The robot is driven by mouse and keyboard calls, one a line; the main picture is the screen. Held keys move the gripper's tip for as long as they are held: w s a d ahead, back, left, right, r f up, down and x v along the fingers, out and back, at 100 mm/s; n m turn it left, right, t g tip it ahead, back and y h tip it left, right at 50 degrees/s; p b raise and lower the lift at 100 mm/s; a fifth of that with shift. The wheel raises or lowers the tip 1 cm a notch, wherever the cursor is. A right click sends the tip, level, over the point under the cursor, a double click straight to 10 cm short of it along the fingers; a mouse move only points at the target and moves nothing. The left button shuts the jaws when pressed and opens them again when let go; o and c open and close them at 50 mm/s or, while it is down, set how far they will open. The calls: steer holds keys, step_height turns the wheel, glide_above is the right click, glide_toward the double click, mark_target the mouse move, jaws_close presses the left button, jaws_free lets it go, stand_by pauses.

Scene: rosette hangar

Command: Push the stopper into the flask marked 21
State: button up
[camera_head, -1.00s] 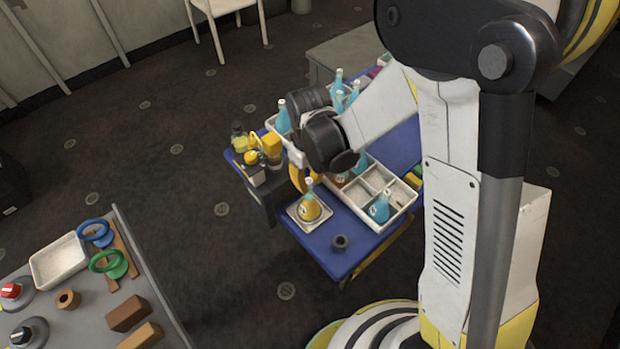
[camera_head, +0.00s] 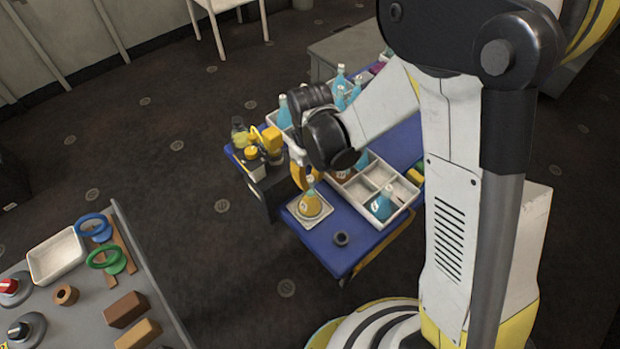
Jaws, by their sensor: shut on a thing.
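A flask with yellow-orange contents (camera_head: 310,206) stands upright on a small pale square tray (camera_head: 291,211) on the blue table. Its label is too small to read, so I cannot confirm the number 21. My gripper (camera_head: 301,177), with orange-yellow fingers, is low at the flask's neck, just behind and left of it. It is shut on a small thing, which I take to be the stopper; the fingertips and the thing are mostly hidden. I cannot tell whether it touches the flask's mouth.
A divided white tray (camera_head: 370,224) right of the flask holds a blue flask (camera_head: 381,207). More blue flasks stand behind my arm. A dark ring (camera_head: 341,239) lies near the blue table's front edge (camera_head: 338,268). Bottles (camera_head: 272,140) stand on a dark stand at left.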

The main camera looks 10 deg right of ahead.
steer(key=shift+f, duration=0.1)
stand_by(0.3)
steer(key=shift+f+b, duration=0.6)
steer(key=shift+b, duration=0.15)
steer(key=shift+f, duration=0.1)
steer(key=shift+f+b, duration=0.4)
steer(key=shift+b, duration=0.1)
steer(key=o, duration=1.5)
steer(key=shift+r, duration=0.1)
